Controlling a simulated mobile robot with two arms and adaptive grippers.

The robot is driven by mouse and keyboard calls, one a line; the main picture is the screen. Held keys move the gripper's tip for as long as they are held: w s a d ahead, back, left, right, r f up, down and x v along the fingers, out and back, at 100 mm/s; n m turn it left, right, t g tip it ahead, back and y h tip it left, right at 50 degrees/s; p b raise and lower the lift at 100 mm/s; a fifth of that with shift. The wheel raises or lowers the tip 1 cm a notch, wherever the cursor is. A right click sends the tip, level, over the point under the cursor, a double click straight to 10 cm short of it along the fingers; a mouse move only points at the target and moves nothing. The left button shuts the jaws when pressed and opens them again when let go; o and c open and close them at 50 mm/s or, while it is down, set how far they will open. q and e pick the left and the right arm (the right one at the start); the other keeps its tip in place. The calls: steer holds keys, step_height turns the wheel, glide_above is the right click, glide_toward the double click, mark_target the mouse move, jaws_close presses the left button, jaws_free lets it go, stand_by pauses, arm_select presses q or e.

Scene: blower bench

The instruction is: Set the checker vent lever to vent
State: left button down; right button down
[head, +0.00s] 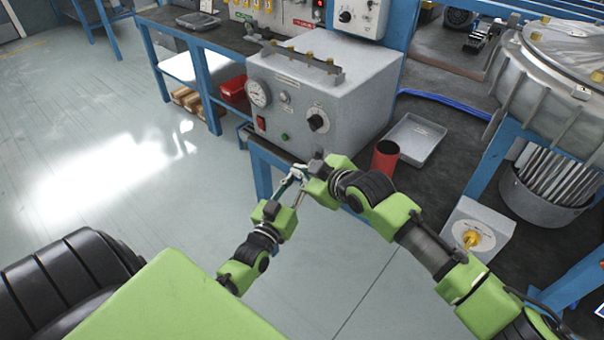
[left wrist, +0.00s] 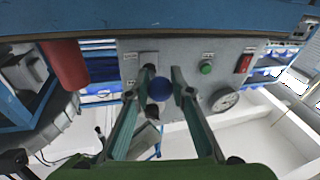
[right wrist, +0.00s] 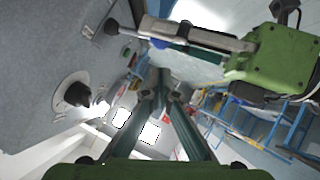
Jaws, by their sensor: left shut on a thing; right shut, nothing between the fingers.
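The checker (head: 318,85) is a grey box at the bench's front edge, with a gauge (head: 258,92), a black dial knob (head: 318,121), a red switch (head: 261,122) and a green button (head: 284,136). In the left wrist view, a round blue knob (left wrist: 160,89) sits between my left fingers in front of the panel. It looks like the vent lever's knob; the lever's setting cannot be read. My left gripper (head: 298,174) is shut on it, low before the checker. My right gripper (head: 312,170) is shut and empty, close beside the left one.
A red cup (head: 385,158) and a grey tray (head: 411,138) stand right of the checker. A box with a yellow knob (head: 470,238) and a ribbed metal housing (head: 560,75) are further right. The floor (head: 110,130) at left is open.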

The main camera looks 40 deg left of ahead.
arm_select(q)
steer(key=shift+f, duration=0.2)
arm_select(e)
steer(key=shift+w+a+f, duration=0.1)
steer(key=shift+w+f, duration=0.2)
steer(key=shift+f, duration=0.3)
steer(key=shift+w+a+f, duration=0.1)
steer(key=shift+w+f, duration=0.2)
steer(key=shift+f, duration=0.25)
arm_select(q)
steer(key=shift+d+r, duration=0.15)
arm_select(e)
steer(key=shift+w+d+f, duration=0.1)
steer(key=shift+w+f, duration=0.05)
steer(key=shift+f, duration=0.55)
arm_select(q)
steer(key=c, duration=2.2)
jaws_free()
steer(key=o, duration=0.4)
steer(key=shift+o, duration=0.2)
steer(key=shift+w, duration=0.15)
arm_select(e)
steer(key=shift+w, duration=0.1)
